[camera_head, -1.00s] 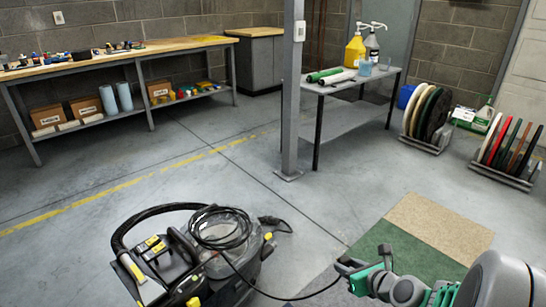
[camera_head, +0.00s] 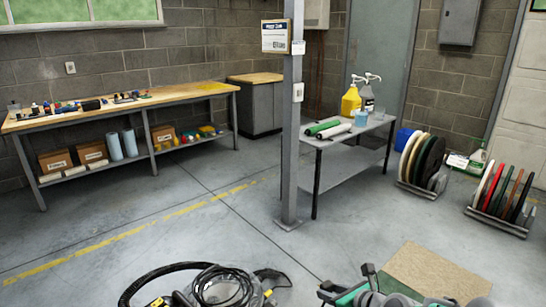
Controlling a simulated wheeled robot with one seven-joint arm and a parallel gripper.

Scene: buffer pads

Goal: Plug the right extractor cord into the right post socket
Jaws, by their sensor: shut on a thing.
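The extractor (camera_head: 180,297) is at the bottom left of the head view, cut off by the lower edge. A black cord (camera_head: 222,287) lies coiled on its top. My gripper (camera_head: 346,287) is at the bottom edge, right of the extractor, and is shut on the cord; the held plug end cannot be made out. The grey post (camera_head: 291,170) stands upright in the middle, beyond my gripper and apart from it. A pale socket box (camera_head: 298,92) is on the post's right side. Another small pale box (camera_head: 298,47) sits above it, beside a sign.
A side table (camera_head: 345,160) with bottles and rolls stands right of the post. Racks of round pads (camera_head: 421,160) (camera_head: 503,195) stand on the floor at right. A workbench (camera_head: 120,107) lines the left wall. The floor (camera_head: 215,235) before the post is clear.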

